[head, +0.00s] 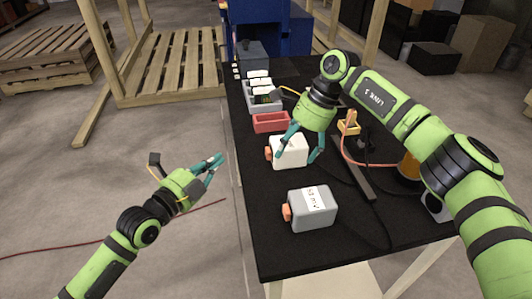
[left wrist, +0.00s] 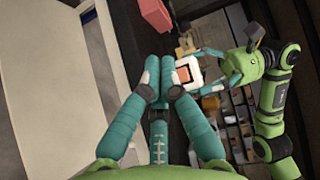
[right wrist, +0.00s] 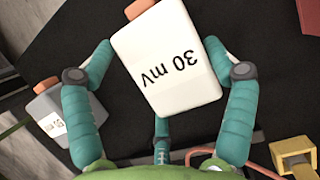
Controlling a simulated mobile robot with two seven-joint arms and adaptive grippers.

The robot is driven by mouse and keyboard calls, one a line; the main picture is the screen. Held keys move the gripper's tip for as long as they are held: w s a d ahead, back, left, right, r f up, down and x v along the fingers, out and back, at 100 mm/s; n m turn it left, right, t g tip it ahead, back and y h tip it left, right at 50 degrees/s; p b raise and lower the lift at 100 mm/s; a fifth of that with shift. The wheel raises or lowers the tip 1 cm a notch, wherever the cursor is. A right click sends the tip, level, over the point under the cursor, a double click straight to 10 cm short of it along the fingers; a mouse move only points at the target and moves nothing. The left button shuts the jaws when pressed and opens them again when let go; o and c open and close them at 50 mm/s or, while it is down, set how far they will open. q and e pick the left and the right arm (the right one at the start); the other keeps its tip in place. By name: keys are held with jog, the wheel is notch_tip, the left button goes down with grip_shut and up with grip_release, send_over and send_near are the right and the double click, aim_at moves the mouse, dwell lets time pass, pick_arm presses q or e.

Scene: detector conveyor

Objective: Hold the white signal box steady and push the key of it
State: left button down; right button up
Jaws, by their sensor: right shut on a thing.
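The white signal box (head: 290,153) stands on the black table, with its orange key (head: 268,153) on the side facing left. My right gripper (head: 300,155) comes down over the box with a finger on either side. In the right wrist view the box (right wrist: 167,70) lies between the fingers, its top reading "30 mV". My left gripper (head: 220,159) is left of the table edge, fingers together and empty, apart from the key. In the left wrist view the orange key (left wrist: 184,75) faces me, just right of the left fingertips (left wrist: 159,72).
A grey box (head: 312,210) with a label and an orange key stands nearer on the table. A red bin (head: 271,123), a grey bin (head: 250,98) and a yellow part (head: 349,124) are behind. A dark bar and cables lie to the right.

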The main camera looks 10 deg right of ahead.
aim_at(251, 169)
jog(key=shift+s+f, duration=0.15)
jog(key=shift+f, duration=0.1)
pick_arm(q)
jog(key=shift+w+d, duration=0.15)
jog(key=shift+d, duration=1.3)
jog(key=shift+w+d, duration=0.2)
jog(key=shift+d, duration=1.25)
jog(key=shift+w+d, duration=0.15)
jog(key=shift+d, duration=1.3)
jog(key=shift+d, duration=0.45)
jog(key=shift+w+d, duration=0.1)
jog(key=shift+d, duration=0.4)
jog(key=shift+a, duration=0.9)
jog(key=shift+a, duration=0.1)
